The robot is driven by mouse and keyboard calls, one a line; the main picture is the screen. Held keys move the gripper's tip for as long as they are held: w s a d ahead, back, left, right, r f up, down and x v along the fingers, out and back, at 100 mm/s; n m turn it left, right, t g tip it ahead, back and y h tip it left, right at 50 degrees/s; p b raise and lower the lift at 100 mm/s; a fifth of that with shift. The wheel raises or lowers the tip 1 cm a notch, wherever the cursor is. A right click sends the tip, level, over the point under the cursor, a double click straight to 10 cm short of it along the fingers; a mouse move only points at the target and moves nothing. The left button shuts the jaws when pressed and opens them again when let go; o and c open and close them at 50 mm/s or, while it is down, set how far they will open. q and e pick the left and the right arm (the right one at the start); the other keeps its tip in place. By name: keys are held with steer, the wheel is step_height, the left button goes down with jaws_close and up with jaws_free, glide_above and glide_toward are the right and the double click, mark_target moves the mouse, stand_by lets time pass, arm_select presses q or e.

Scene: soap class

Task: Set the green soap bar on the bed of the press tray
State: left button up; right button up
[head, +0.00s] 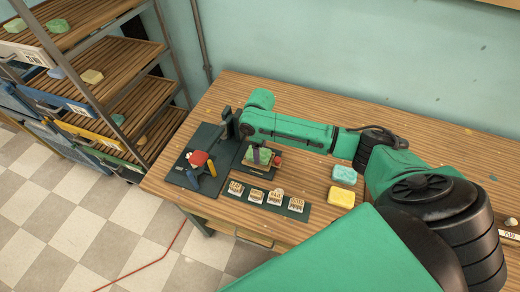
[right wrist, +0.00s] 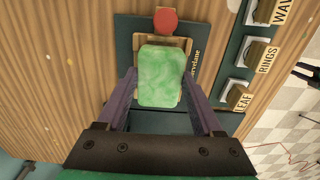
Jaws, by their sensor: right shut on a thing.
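The green soap bar (right wrist: 162,75) is marbled green. It sits between the two purple fingers of my right gripper (right wrist: 160,88), which is shut on it. In the right wrist view the bar lies over the wooden press tray (right wrist: 184,43), covering most of its bed, with the tray's red knob (right wrist: 165,19) just beyond the bar. I cannot tell whether the bar touches the bed. In the head view my right gripper (head: 262,156) points down over the tray on its dark base, and its fingers partly hide the bar. My left gripper is not in view.
The press (head: 198,158) with a red part stands left of the tray. Several labelled stamps (head: 274,197) lie on a dark strip in front. Blue soap (head: 344,174) and yellow soap (head: 341,197) lie to the right. A shelf rack (head: 110,90) stands at the left.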

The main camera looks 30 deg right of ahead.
steer(key=shift+f, duration=0.55)
stand_by(1.0)
steer(key=o, duration=1.5)
step_height(320, 180, up, 6)
steer(key=p, duration=0.6)
steer(key=shift+p, duration=0.4)
